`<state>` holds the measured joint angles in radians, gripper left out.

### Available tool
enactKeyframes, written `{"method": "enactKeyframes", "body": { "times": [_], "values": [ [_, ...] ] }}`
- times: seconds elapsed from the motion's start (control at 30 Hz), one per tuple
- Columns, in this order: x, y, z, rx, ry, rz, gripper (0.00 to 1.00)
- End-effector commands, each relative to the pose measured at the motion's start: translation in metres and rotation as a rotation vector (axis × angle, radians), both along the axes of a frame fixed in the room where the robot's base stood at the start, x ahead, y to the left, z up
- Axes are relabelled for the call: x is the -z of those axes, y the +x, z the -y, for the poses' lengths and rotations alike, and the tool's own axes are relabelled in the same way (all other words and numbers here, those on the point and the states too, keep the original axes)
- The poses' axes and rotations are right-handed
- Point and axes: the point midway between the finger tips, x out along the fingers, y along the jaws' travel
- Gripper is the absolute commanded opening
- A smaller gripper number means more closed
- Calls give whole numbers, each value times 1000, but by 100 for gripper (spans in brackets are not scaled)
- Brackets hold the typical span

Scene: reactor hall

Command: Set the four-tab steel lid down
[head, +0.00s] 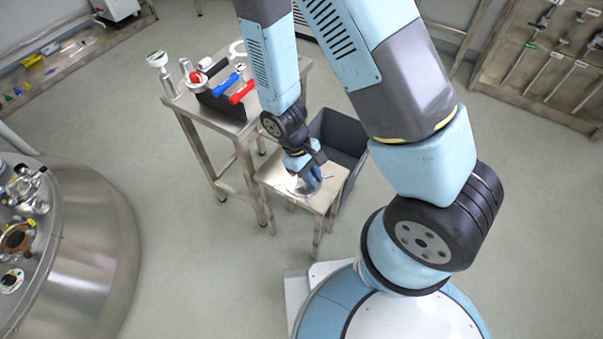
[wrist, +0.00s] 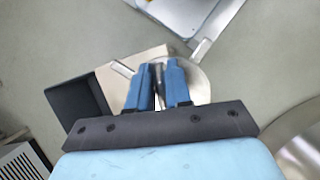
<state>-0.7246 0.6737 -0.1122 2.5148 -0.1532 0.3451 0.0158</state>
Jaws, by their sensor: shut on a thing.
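My gripper (head: 312,178) points down over a small steel stand (head: 273,178), and it also shows in the wrist view (wrist: 158,72). Its blue fingers are shut on the middle of the round four-tab steel lid (wrist: 200,86), at what looks like a grip piece between the fingertips. Two tabs stick out past the fingers in the wrist view; the other tabs are hidden. In the head view the lid (head: 298,190) lies flat over the stand's top, partly hidden by the gripper. I cannot tell whether it touches the top.
A dark open bin (head: 349,160) stands right behind the stand. A taller steel table (head: 222,122) behind left holds red and blue handled tools and fittings. A large steel vessel (head: 85,250) with flanges is at the left. A tool rack (head: 550,60) stands at the back right.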

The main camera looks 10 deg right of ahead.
Motion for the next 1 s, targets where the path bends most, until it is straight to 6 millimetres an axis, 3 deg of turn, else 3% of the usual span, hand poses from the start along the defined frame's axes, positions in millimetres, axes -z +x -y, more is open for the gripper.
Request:
{"method": "enactKeyframes", "body": {
  "times": [0.13, 0.27, 0.7, 1.0],
  "values": [
    [-2, -19, 1, -45, 3, -3, 0],
    [1, -15, 2, -52, 6, -2, 0],
    [38, 68, 9, -50, 7, -1, 0],
    [80, 101, 11, -51, 5, -3, 0]
  ]
}}
